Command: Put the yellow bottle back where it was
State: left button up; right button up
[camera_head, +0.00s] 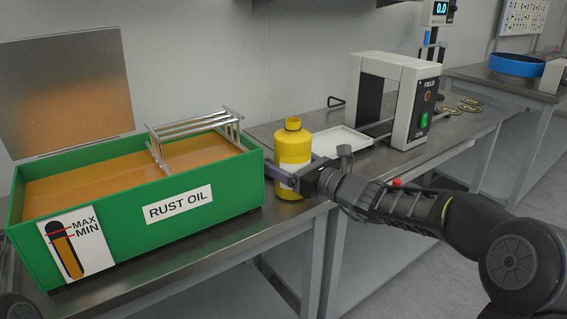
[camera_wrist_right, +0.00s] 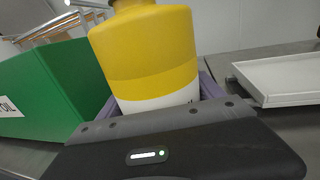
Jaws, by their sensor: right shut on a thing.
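The yellow bottle (camera_head: 294,147) stands upright at the front of the metal table, between the green rust oil tank and a white tray. My right gripper (camera_head: 287,178) is shut on its lower part, reaching in from the right. In the right wrist view the bottle (camera_wrist_right: 148,55) fills the middle, with a white band low on it, and the gripper's fingers (camera_wrist_right: 157,98) lie on either side. Whether the bottle's base touches the table is hard to tell. My left gripper is not in view.
The green tank (camera_head: 130,190) with brown oil and a metal rack (camera_head: 195,125) is close on the left. The white tray (camera_head: 340,141) lies behind right of the bottle. A grey field coil frame (camera_head: 425,105) stands farther right. The table's front edge is near the bottle.

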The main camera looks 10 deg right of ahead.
jog(key=shift+f, duration=0.2)
jog(key=o, duration=2.1)
jog(key=shift+r, duration=0.15)
jog(key=shift+r, duration=0.1)
jog(key=p+v, duration=0.1)
jog(key=v, duration=1.1)
